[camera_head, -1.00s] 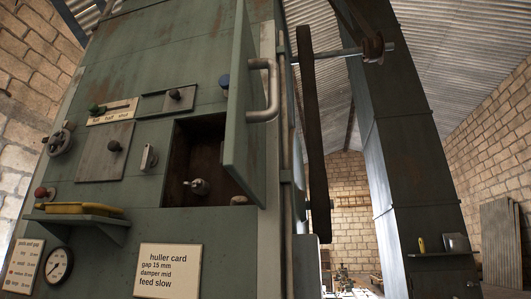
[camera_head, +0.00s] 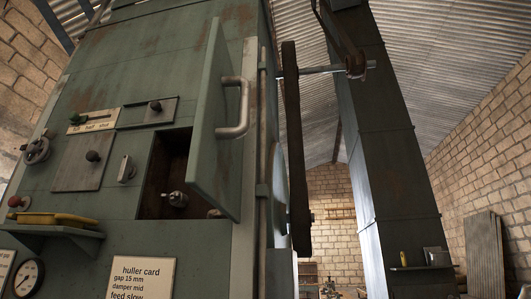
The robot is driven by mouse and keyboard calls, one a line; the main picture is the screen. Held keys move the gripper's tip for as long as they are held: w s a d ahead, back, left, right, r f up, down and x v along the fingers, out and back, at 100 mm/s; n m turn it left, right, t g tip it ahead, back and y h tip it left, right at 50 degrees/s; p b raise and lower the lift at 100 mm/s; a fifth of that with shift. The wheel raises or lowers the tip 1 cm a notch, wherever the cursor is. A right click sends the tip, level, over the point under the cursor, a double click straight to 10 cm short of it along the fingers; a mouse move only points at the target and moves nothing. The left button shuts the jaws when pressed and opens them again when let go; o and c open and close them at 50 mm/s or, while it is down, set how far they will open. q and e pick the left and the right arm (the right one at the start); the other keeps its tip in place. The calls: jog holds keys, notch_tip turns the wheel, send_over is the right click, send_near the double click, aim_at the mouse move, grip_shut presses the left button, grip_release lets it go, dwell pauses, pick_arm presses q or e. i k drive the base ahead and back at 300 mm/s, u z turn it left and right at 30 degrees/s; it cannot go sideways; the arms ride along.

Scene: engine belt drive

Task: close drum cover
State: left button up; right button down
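The drum cover (camera_head: 213,120) is a green hinged door on the front of the tall green machine. It stands open, swung out toward me, with a grey bar handle (camera_head: 242,108) on its outer face. Behind it is a dark rectangular opening (camera_head: 158,190) with a metal fitting (camera_head: 175,199) inside. The cover hides the right part of the opening. Neither of my grippers is in view.
A shelf with a yellow object (camera_head: 55,219) juts from the machine at lower left. A dark belt (camera_head: 293,150) and a shaft (camera_head: 320,69) are right of the machine. A dark green column (camera_head: 385,150) stands farther right.

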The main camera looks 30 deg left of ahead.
aim_at(215, 168)
jog(key=k, duration=0.6)
jog(key=u, duration=1)
jog(key=i, duration=0.5)
jog(key=u, duration=0.05)
